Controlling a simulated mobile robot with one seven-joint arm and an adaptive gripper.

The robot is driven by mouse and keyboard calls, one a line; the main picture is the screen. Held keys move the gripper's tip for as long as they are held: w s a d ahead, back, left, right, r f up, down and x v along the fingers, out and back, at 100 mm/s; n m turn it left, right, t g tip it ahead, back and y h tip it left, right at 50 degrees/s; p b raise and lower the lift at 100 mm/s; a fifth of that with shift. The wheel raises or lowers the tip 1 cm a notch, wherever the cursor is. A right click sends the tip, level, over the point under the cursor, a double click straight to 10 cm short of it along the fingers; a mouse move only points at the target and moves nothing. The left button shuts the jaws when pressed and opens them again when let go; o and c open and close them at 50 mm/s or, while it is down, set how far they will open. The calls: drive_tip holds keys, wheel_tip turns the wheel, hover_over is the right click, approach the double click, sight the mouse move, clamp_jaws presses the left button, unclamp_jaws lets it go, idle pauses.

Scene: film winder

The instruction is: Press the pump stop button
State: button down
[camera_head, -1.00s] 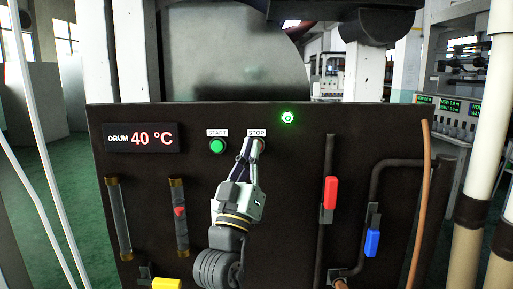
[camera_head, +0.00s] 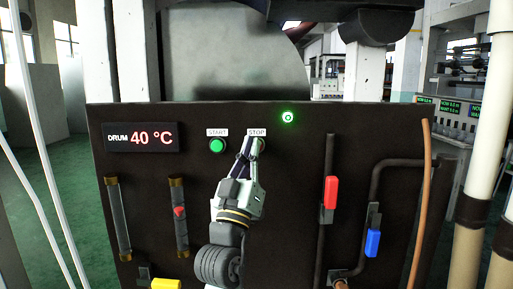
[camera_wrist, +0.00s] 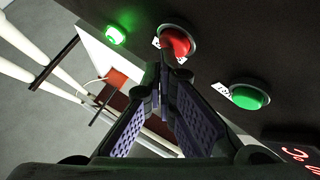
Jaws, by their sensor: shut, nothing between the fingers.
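The red stop button (camera_wrist: 176,41) is on the dark panel in the wrist view. In the head view my gripper's fingers hide most of it, below the STOP label (camera_head: 257,132). My gripper (camera_head: 253,139) is shut and empty. Its fingertips (camera_wrist: 165,62) are right at the button's lower edge in the wrist view. I cannot tell whether they touch it. The green start button (camera_head: 217,146) is just left of the fingers; it also shows in the wrist view (camera_wrist: 249,96).
A lit green indicator (camera_head: 288,118) is at the upper right of the buttons. The DRUM display (camera_head: 141,138) reads 40 °C. A red valve handle (camera_head: 330,193) and a blue one (camera_head: 373,242) stick out on the right. Glass tubes (camera_head: 179,217) are on the left.

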drive_tip(key=shift+w, duration=0.25)
drive_tip(key=shift+s, duration=0.1)
idle(0.5)
drive_tip(key=shift+s, duration=0.8)
drive_tip(key=shift+s, duration=0.1)
drive_tip(key=s, duration=0.4)
drive_tip(key=shift+s, duration=0.4)
